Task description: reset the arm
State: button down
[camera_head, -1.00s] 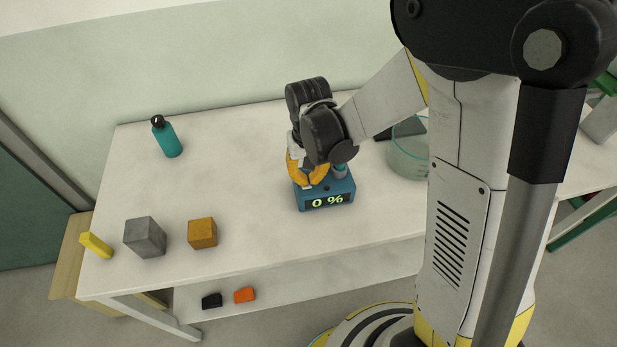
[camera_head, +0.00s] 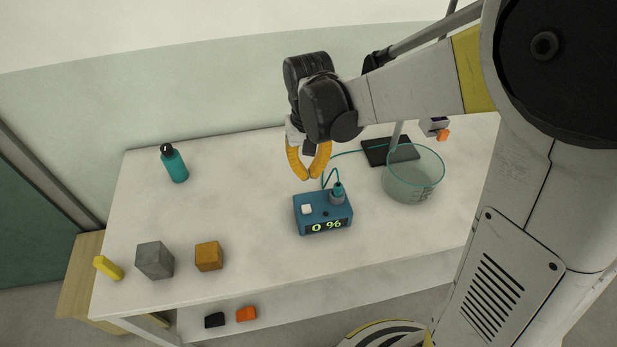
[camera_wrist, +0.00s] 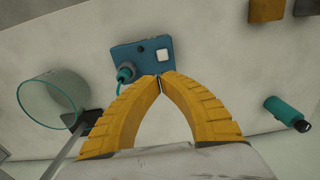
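My gripper (camera_head: 310,177) is above the white table, behind and above a blue box (camera_head: 300,222). Its two curved yellow fingers meet at their tips with nothing visible between them; the wrist view also shows the tips (camera_wrist: 160,78) together. The blue box has a lit "0 %" display, a white button (camera_head: 306,209) and a grey-teal plug-like piece (camera_head: 337,194) with a teal cable. In the wrist view the box (camera_wrist: 128,58) lies just beyond the fingertips. My gripper appears clear of it.
A glass beaker (camera_head: 412,187) stands right of the box, near a black stand base (camera_head: 376,152) with an upright rod. A teal bottle (camera_head: 174,166), grey block (camera_head: 155,261), orange-brown block (camera_head: 208,256) and yellow piece (camera_head: 108,268) are left. The table's middle-left is clear.

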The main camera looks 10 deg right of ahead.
jog(key=shift+r, duration=0.15)
dwell(0.4)
jog(key=s+d+r+t+b, duration=0.1)
jog(key=s+d+t+b, duration=0.6)
jog(key=s, duration=0.5)
jog(key=shift+s+d+r+b, duration=0.2)
jog(key=shift+d+r+b, duration=0.25)
jog(key=shift+b, duration=0.2)
jog(key=shift+a+f, duration=0.1)
